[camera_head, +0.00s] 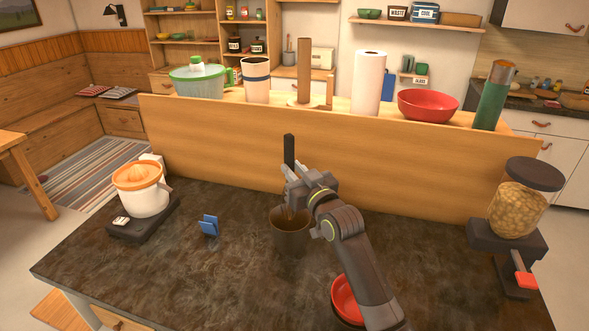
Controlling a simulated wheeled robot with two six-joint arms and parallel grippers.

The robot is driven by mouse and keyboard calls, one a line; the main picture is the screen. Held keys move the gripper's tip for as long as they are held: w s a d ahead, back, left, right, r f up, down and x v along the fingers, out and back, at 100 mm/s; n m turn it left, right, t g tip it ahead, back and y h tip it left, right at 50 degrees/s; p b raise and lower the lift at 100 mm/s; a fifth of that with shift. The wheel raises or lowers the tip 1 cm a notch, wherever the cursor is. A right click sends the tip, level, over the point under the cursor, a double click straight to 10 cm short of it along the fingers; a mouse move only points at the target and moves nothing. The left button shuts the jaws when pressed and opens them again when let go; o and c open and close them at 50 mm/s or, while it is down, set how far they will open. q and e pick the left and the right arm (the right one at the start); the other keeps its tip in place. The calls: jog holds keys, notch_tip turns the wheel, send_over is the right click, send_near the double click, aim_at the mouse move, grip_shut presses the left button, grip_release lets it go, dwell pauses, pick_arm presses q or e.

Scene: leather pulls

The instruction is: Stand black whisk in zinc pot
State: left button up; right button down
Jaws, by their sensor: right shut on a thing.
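The black whisk (289,150) is upright in the head view, its dark handle sticking up above my right gripper (291,178). My right gripper is shut on the whisk just above the zinc pot (291,242). The pot is a dark grey-brown, open vessel standing on the dark stone counter. The whisk's lower part reaches down at the pot's mouth; the gripper and rim hide most of it, so I cannot tell whether it touches the bottom. My left gripper is not in view.
A red bowl (345,297) sits partly behind my right arm. A small blue object (209,225) and a citrus juicer (141,190) stand to the left. A jar dispenser (520,200) stands at the right. A wooden ledge (330,155) rises behind the counter.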

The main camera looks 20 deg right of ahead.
jog(key=shift+f+b, duration=1)
jog(key=shift+f, duration=0.6)
jog(key=shift+f+b, duration=0.65)
jog(key=shift+f, duration=0.2)
jog(key=c, duration=1.2)
grip_release()
jog(key=shift+s, duration=0.1)
jog(key=b+v, duration=0.3)
jog(key=v, duration=1.4)
jog(key=shift+s+f, duration=0.1)
